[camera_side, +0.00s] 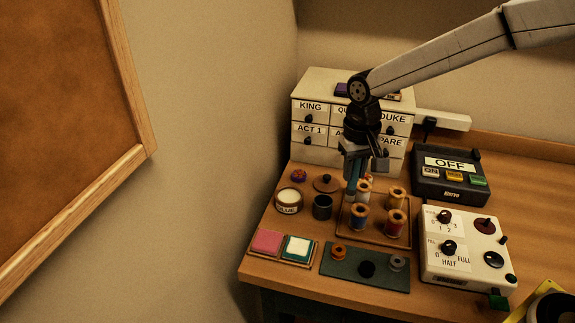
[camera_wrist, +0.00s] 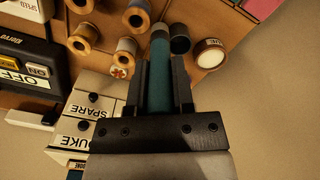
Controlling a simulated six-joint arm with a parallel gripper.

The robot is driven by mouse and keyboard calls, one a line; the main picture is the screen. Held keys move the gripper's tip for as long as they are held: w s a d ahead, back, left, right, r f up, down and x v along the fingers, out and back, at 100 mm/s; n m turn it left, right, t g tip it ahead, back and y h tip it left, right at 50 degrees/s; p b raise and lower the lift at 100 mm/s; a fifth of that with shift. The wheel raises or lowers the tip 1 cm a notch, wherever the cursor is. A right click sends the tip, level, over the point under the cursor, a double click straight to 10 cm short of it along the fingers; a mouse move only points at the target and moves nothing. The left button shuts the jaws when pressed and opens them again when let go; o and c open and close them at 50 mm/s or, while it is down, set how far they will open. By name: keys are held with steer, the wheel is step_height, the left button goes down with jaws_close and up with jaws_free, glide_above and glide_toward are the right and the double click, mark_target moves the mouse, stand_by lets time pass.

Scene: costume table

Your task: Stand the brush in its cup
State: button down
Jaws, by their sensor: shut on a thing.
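My gripper (camera_side: 364,162) is shut on a teal brush, seen between the two dark fingers in the wrist view. The brush (camera_wrist: 159,75) points away from the palm, with a paler band near its far end. In the side view the brush (camera_side: 352,180) hangs roughly upright behind the thread spools, partly hidden by the gripper. A small dark cup (camera_side: 322,207) stands on the table to the left of the gripper. In the wrist view the cup (camera_wrist: 180,40) appears just right of the brush's far end. I cannot tell the brush's height above the table.
Thread spools (camera_side: 396,223) stand on a wooden tray (camera_side: 376,239) close to the right of the cup. A glue jar (camera_side: 289,201) is left of it. Labelled drawers (camera_side: 308,131) stand behind.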

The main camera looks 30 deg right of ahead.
steer(key=w+a+f, duration=0.1)
steer(key=w+f, duration=0.5)
steer(key=w, duration=0.1)
steer(key=shift+f, duration=0.3)
steer(key=shift+w+f, duration=0.1)
steer(key=shift+w, duration=0.05)
steer(key=shift+w+a+f, duration=0.1)
steer(key=shift+w+f, duration=0.05)
steer(key=shift+f, duration=1.55)
steer(key=shift+f, duration=0.15)
steer(key=shift+c, duration=2.4)
jaws_free()
